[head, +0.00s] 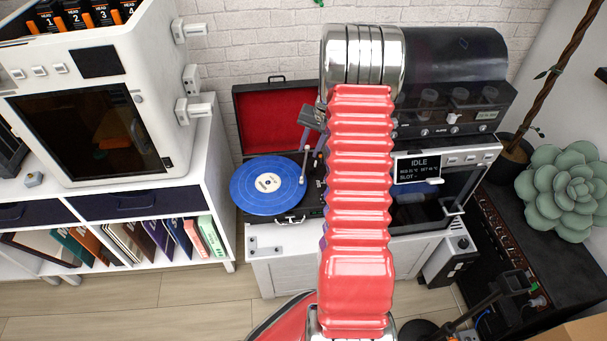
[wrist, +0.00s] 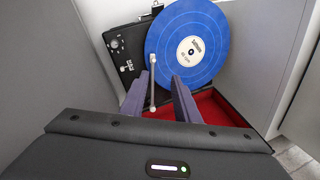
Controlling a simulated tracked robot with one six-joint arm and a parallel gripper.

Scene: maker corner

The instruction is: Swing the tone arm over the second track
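A blue record (head: 267,184) with a cream label lies on a black turntable in an open case. It also shows in the wrist view (wrist: 210,62). The thin silver tone arm (head: 304,166) runs along the record's edge nearest the control panel and appears to overlap its outer rim. In the wrist view the tone arm (wrist: 152,92) passes between my fingers. My gripper (wrist: 161,78) is open, with one finger on each side of the tone arm. The left finger looks close to it, with a wider gap to the right. I cannot tell whether either touches.
The case's red-lined lid (head: 265,118) stands open behind the record. The turntable sits on a white cabinet (head: 280,270). A white printer (head: 90,110) stands left, and a machine with an IDLE display (head: 418,166) right. My red arm hides part of the turntable's right side.

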